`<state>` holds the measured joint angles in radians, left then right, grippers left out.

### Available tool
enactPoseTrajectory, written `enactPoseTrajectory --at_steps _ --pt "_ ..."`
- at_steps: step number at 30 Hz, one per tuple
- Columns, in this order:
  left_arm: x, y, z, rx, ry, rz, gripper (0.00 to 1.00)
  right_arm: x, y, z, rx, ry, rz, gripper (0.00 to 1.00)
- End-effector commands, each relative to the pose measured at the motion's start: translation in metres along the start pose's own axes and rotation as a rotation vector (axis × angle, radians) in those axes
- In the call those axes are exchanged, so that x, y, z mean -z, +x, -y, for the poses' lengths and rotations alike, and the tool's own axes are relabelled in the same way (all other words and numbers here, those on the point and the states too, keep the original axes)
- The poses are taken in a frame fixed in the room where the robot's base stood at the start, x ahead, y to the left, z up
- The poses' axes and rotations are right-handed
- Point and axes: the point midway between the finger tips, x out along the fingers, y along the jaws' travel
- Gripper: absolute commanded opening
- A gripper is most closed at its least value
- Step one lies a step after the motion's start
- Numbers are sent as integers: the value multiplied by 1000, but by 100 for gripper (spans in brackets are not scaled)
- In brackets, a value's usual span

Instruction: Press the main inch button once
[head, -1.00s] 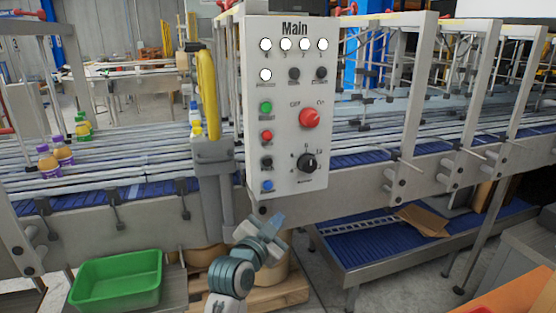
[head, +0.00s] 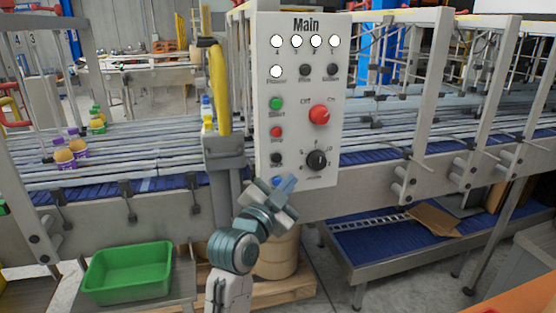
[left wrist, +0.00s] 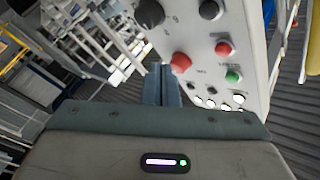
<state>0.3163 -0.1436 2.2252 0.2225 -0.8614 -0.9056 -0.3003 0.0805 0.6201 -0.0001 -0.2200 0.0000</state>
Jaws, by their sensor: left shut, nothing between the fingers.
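The white panel marked Main (head: 297,105) faces me. Its left column holds a green button (head: 277,103), a red button (head: 276,132), a black button (head: 277,158) and a blue button (head: 277,180), which my gripper partly covers. The small labels under the lower buttons are too blurred to read, so I cannot tell which is inch. My left gripper (head: 287,184) is shut and empty, in front of the panel's lower edge, close to the blue button; I cannot tell if it touches. In the left wrist view the panel (left wrist: 203,40) appears upside down beyond the shut fingers (left wrist: 162,83). My right gripper is out of view.
The conveyor frame runs behind. A green bin (head: 127,272) sits at lower left.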

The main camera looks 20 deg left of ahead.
Motion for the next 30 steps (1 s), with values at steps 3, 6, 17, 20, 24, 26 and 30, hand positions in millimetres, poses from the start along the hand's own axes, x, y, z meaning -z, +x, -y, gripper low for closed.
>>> enactPoseTrajectory --at_steps 3,6,17,20,24,26,30 --pt "-9 11 9 0 5 1 0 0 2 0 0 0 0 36" --pt "-17 22 16 1 4 0 0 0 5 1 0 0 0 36" --pt "-36 49 36 0 1 1 0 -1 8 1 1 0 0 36" --pt "-38 52 38 0 -1 1 0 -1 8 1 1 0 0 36" --pt "-39 54 40 0 -2 0 0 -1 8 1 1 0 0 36" --pt "-39 54 40 1 -2 0 0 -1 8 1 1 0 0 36" --pt "-39 53 40 1 -1 0 0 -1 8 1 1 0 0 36"
